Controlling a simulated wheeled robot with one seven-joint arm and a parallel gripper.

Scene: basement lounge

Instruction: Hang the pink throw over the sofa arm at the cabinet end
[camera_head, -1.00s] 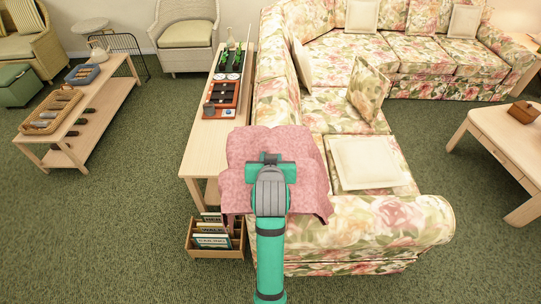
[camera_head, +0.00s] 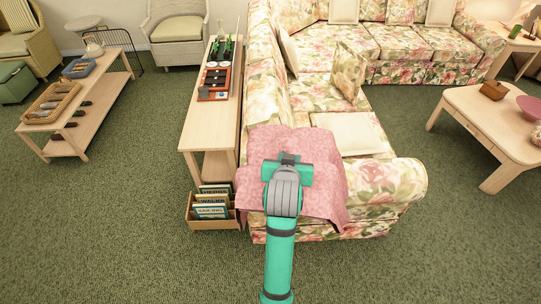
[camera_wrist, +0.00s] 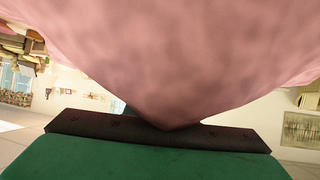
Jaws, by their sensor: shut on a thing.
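The pink throw (camera_head: 318,190) is held spread out below my gripper (camera_head: 288,160), over the near end of the floral sofa (camera_head: 330,92). It covers the near back corner and the inner part of the near sofa arm (camera_head: 395,178); the arm's rounded right end is bare. I cannot tell whether the throw touches the sofa. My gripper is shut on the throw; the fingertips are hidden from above. In the wrist view the throw (camera_wrist: 180,60) fills the upper part and bulges down in front of the dark gripper edge. I cannot make out a cabinet.
A long wooden console table (camera_head: 205,130) with games on it runs along the sofa's back. A crate of books (camera_head: 200,225) stands at its near end. A low coffee table (camera_head: 490,120) is at right.

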